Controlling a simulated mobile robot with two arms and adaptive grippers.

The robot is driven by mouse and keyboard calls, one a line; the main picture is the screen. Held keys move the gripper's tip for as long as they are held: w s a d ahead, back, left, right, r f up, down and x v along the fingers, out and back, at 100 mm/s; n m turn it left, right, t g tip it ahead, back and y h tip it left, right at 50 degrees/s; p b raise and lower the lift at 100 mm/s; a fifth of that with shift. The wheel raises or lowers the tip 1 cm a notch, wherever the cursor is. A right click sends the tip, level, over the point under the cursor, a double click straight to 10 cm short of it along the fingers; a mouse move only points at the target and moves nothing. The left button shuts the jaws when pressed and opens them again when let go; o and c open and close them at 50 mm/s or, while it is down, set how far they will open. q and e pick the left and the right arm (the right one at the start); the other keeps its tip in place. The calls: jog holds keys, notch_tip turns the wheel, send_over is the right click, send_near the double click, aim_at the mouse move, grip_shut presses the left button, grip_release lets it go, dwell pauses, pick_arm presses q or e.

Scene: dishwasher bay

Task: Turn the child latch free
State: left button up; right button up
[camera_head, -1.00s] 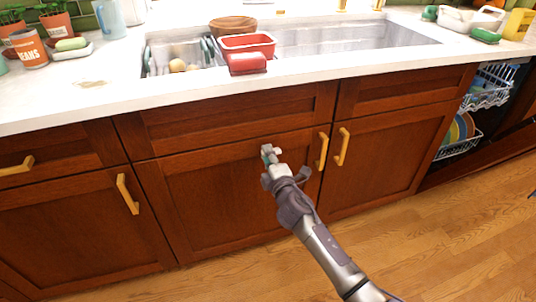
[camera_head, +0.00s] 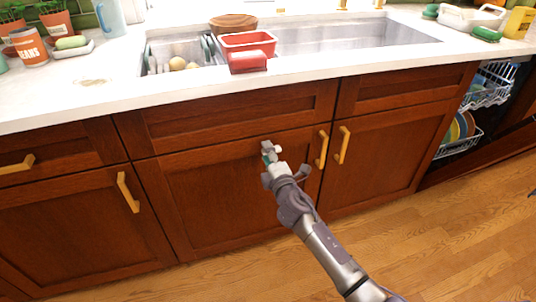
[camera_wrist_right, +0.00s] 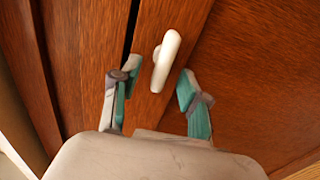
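The child latch is a small white elongated knob (camera_wrist_right: 166,62) on the reddish wood of the cabinet front, beside a dark gap. In the head view it is a small white piece (camera_head: 277,148) on the top rail of the door under the sink, partly hidden by my gripper. My right gripper (camera_wrist_right: 156,88) is open, its teal-padded fingers apart on either side of the latch's lower end. I see wood between the fingers and the latch. It also shows in the head view (camera_head: 269,158). My left gripper is not in view.
Brass handles (camera_head: 322,150) and (camera_head: 343,145) stand out just right of the gripper. An open dishwasher with a rack (camera_head: 488,92) is at the far right. The wood floor (camera_head: 430,245) is clear.

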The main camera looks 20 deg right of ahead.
jog(key=s, duration=1.2)
jog(key=shift+d, duration=0.2)
